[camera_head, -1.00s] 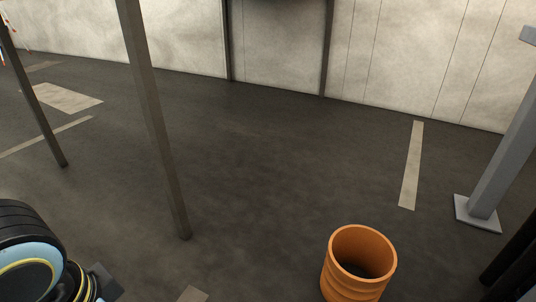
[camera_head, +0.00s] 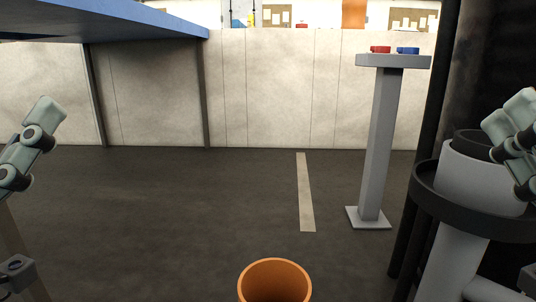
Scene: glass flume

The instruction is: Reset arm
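My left arm's pale grey-green links (camera_head: 32,142) show at the left edge, raised and bent. My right arm's similar links (camera_head: 514,140) show at the right edge. Below them, small grey parts at the left edge (camera_head: 16,270) and right edge (camera_head: 528,278) may belong to my grippers. No fingertips can be made out, so I cannot see whether either gripper is open or holds anything.
An orange ribbed bin (camera_head: 274,264) stands low in front. A grey pedestal (camera_head: 379,150) carries a red item (camera_head: 380,49) and a blue item (camera_head: 408,50). A blue-edged tabletop (camera_head: 120,14) is at upper left. Grey pipework (camera_head: 465,185) stands at right. The middle floor is open.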

